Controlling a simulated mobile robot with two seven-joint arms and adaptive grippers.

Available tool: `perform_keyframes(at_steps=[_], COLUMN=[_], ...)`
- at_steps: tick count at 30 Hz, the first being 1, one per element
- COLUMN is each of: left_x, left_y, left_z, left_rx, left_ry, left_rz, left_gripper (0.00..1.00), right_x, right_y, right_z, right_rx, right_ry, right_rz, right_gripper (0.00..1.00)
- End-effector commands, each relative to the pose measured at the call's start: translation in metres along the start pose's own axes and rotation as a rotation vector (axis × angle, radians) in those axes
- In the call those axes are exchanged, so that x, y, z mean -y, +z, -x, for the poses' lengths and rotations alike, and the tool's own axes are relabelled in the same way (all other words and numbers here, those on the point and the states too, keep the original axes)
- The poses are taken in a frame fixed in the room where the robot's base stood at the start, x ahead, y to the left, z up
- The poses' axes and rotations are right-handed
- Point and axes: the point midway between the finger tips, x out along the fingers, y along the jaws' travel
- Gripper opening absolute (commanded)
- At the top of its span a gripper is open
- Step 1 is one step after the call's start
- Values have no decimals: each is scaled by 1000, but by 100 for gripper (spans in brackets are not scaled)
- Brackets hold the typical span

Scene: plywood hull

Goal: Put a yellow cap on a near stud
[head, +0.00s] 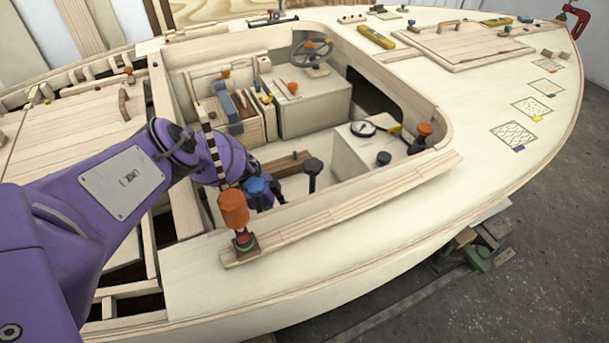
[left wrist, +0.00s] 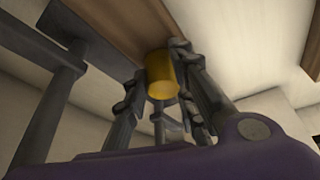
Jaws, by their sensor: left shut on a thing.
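The cap cannot be made out in the head view. My right gripper is not in view.
A tall orange-topped post (head: 233,210) stands on the near coaming (head: 340,212), close in front of the gripper. Another orange cap (head: 424,130) is at the cockpit's right corner. A box with a round gauge (head: 362,128) and a steering wheel (head: 311,54) are further back.

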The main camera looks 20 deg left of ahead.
Motion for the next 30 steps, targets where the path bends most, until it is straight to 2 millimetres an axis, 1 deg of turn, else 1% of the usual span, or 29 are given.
perform_keyframes(at_steps=[1,4,5,13,16,20,27,30], left_x=[-2,-2,-2,-2,-1,1,1,0], left_y=[2,2,2,2,0,-1,-3,-3], left_z=[-2,-2,-2,-1,5,26,80,98], left_rx=[2,2,2,2,2,1,-2,-2], left_ry=[3,3,3,2,1,-2,-3,-2], left_rz=[2,1,1,1,0,0,-1,-1], left_gripper=[28,41,42,42,42,42,42,42], right_x=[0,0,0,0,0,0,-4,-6], right_y=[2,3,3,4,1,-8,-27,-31], right_z=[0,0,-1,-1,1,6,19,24], right_rx=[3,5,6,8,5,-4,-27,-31], right_ry=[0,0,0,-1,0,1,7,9], right_rz=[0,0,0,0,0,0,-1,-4], right_gripper=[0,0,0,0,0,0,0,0])
